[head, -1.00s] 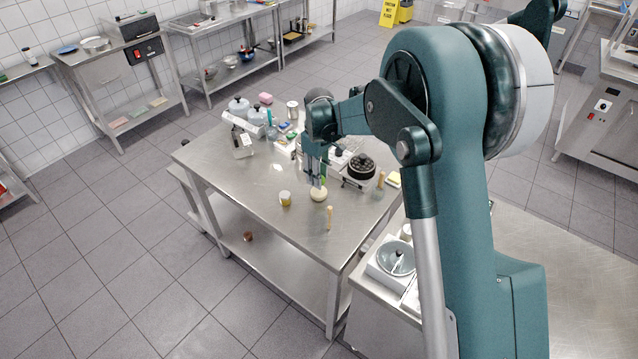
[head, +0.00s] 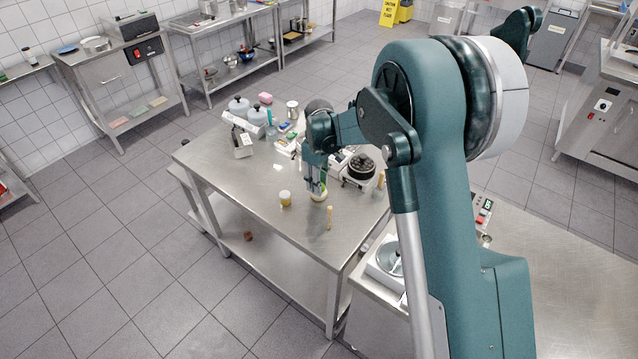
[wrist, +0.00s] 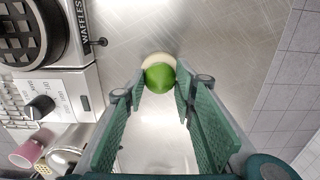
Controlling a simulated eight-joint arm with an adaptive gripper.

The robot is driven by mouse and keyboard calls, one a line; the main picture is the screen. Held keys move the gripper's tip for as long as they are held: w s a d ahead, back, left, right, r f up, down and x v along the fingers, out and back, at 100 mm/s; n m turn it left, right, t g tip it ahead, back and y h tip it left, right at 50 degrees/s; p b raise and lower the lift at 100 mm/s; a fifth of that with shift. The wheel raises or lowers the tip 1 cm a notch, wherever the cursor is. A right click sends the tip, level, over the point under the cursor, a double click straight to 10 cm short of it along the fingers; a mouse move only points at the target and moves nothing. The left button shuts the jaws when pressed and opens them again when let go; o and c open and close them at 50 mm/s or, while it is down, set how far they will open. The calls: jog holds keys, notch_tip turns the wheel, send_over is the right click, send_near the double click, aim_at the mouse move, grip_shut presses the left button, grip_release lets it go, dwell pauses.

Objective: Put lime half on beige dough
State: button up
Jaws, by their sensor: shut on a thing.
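The lime half (wrist: 160,78) shows its green skin between my fingertips in the wrist view. My gripper (wrist: 161,93) is shut on it. The round beige dough (wrist: 157,59) lies on the steel table just beyond the lime, which partly hides it in this view. In the head view, my gripper (head: 317,187) points down right over the dough (head: 317,198), with a bit of green lime at the tips. I cannot tell whether the lime touches the dough.
A waffle maker (head: 360,168) stands to the right of my gripper. Bottles and small boxes crowd the table's back. The front left of the steel table (head: 235,180) is clear.

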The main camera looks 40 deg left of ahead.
jog(key=shift+f, duration=0.2)
jog(key=o, duration=0.9)
jog(key=shift+r, duration=0.15)
notch_tip(320, 180, up, 12)
jog(key=shift+r, duration=0.1)
dwell(0.6)
dwell(0.4)
